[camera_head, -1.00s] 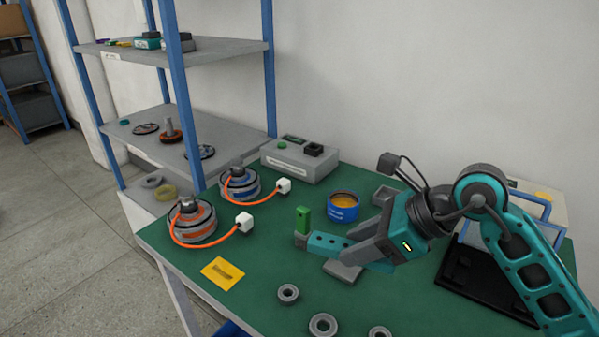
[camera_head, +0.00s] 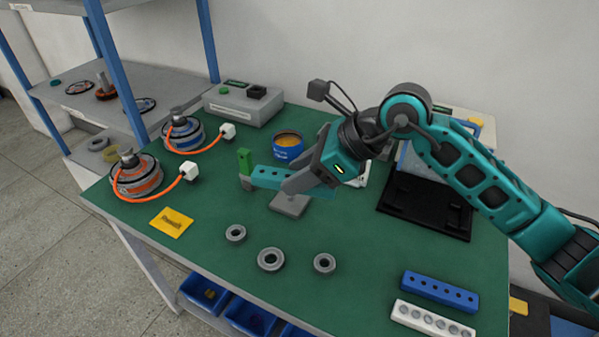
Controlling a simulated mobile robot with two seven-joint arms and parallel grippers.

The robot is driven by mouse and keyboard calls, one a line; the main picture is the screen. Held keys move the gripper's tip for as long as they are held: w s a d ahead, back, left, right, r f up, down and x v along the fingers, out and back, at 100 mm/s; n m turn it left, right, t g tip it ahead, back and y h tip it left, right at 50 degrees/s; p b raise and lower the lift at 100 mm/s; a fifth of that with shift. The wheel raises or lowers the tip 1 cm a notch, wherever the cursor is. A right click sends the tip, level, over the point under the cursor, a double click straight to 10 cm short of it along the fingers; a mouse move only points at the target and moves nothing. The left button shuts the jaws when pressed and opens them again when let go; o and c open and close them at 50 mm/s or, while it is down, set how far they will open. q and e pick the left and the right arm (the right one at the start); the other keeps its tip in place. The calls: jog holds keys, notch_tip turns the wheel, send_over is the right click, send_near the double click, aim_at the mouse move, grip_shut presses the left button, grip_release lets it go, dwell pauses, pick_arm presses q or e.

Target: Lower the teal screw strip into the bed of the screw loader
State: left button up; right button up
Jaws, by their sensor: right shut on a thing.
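The teal screw strip (camera_head: 268,177) is in the fingers of my right gripper (camera_head: 298,181), in the middle of the green table. It lies roughly level, pointing left, with dark holes along its top. My gripper hides its right part. A green upright block (camera_head: 244,161) stands at the strip's left end, over a small grey part (camera_head: 247,184). A grey plate (camera_head: 289,205) shows below the fingers. These parts look like the screw loader; its bed is mostly hidden, and I cannot tell whether the strip touches it. My left gripper is not in view.
A blue strip (camera_head: 440,290) and a white strip (camera_head: 433,321) lie at the front right. Several grey rings, one here (camera_head: 271,259), lie in front. A blue tub (camera_head: 288,146) stands behind the strip; a black tray (camera_head: 425,205) lies right. Two motors with orange cables stand left.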

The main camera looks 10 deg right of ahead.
jog(key=w+d+m+t+h+b, duration=0.1)
jog(key=w+d+m+t+b, duration=0.15)
jog(key=d, duration=2.95)
jog(key=shift+g, duration=0.35)
jog(key=f+b, duration=0.6)
jog(key=f, duration=0.1)
jog(key=f+b, duration=0.3)
jog(key=f, duration=0.1)
jog(key=shift+d, duration=0.35)
jog(key=shift+f+b, duration=0.4)
jog(key=shift+b, duration=0.15)
jog(key=shift+f+b, duration=0.45)
jog(key=shift+f, duration=0.3)
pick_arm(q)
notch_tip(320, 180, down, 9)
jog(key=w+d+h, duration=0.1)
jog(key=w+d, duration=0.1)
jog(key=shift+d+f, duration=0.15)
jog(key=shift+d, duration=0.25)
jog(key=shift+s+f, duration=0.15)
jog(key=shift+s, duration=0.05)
